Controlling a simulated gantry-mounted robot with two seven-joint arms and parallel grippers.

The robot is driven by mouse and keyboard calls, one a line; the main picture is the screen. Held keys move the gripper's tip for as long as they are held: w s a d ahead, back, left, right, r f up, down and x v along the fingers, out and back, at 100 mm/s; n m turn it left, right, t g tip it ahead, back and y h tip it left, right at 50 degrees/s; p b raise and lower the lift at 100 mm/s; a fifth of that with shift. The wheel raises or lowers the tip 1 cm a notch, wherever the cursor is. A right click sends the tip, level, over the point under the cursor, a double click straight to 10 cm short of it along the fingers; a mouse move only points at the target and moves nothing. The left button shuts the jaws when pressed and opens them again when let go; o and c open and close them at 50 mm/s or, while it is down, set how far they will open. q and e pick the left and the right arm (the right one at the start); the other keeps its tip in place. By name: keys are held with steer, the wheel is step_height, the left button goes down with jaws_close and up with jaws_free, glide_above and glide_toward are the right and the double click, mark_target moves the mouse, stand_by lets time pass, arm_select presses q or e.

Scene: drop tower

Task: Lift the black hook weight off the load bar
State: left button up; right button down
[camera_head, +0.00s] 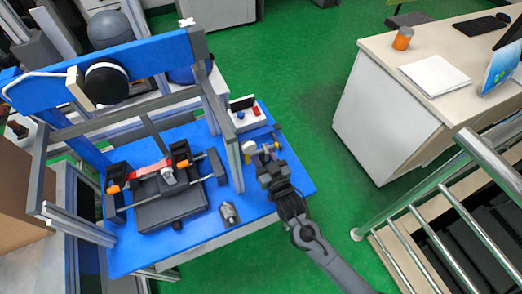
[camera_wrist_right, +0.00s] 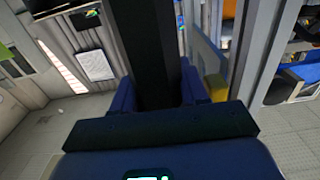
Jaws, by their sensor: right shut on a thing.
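My right gripper (camera_head: 266,158) is over the right edge of the blue table, beside the frame's right upright. In the right wrist view, a tall black piece (camera_wrist_right: 152,50) stands between its two blue fingers (camera_wrist_right: 158,94). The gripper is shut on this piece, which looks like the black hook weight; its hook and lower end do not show. In the head view the gripper mostly hides it, so I cannot tell whether it touches a load bar. My left gripper is not in view.
A blue table (camera_head: 275,203) carries a grey frame (camera_head: 221,120) and a black fixture with a red bar (camera_head: 150,169). A small metal cylinder (camera_head: 230,213) stands near the front. A control box (camera_head: 247,117) sits behind the gripper. Green floor (camera_head: 300,100) lies open to the right.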

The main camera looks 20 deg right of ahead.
mark_target(266, 160)
steer(key=shift+s+d+r+p, duration=0.15)
steer(key=shift+s+p, duration=0.35)
steer(key=shift+s, duration=0.25)
steer(key=shift+s+a+r+p, duration=0.1)
steer(key=shift+s+p, duration=0.35)
steer(key=shift+s, duration=0.3)
steer(key=shift+s+d+p, duration=0.15)
steer(key=shift+s+p, duration=0.8)
steer(key=shift+s, duration=0.75)
steer(key=shift+s+r+p, duration=0.25)
steer(key=shift+r+p, duration=0.45)
steer(key=shift+p, duration=0.15)
steer(key=shift+s+r+p, duration=0.3)
steer(key=shift+r+p, duration=0.45)
steer(key=shift+p, duration=0.15)
steer(key=shift+s+r+p, duration=0.25)
steer(key=shift+r+p, duration=0.45)
steer(key=shift+p, duration=0.15)
steer(key=shift+s+r+p, duration=0.15)
steer(key=shift+r+p, duration=0.15)
steer(key=shift+p, duration=0.1)
